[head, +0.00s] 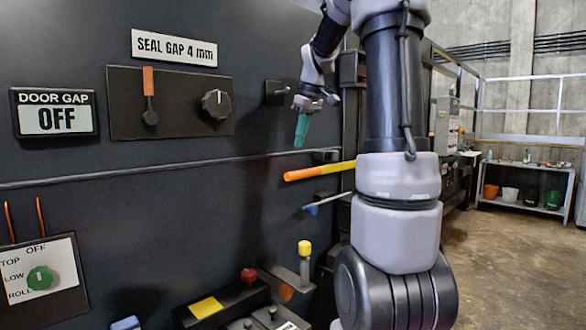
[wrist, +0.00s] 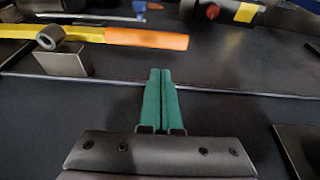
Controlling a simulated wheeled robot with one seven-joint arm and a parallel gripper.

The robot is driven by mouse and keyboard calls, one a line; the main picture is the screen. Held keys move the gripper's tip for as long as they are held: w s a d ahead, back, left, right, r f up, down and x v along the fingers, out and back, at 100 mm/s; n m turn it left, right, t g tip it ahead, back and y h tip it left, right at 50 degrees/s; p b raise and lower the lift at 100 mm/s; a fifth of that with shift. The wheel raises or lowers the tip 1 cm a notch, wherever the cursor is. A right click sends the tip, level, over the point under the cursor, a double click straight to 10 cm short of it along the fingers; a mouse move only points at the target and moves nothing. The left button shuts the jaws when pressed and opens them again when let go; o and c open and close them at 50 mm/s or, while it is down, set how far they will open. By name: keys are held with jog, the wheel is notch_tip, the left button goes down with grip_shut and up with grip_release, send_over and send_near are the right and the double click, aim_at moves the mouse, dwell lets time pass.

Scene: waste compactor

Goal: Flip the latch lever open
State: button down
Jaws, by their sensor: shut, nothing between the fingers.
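A long lever with an orange end and a yellow shaft (head: 320,171) sticks out to the left from the dark machine wall, near a small bracket. I take it as the latch lever. It also shows across the top of the wrist view (wrist: 145,38), beside a block with a grey round piece (wrist: 62,60). My gripper (head: 300,143) has teal fingers pointing down, just above the lever and apart from it. In the wrist view the fingers (wrist: 160,75) are shut together with nothing between them, and the lever lies beyond their tips. The lever's right end is hidden behind my arm.
A panel (head: 180,120) with an orange-tipped switch and a black knob is on the wall at left. A blue-tipped lever (head: 325,203) sits below the orange one. A yellow-topped post (head: 305,262) and red button (head: 249,275) stand lower. Floor at right is open.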

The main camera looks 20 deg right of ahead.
jog(key=x, duration=1)
jog(key=shift+a, duration=0.1)
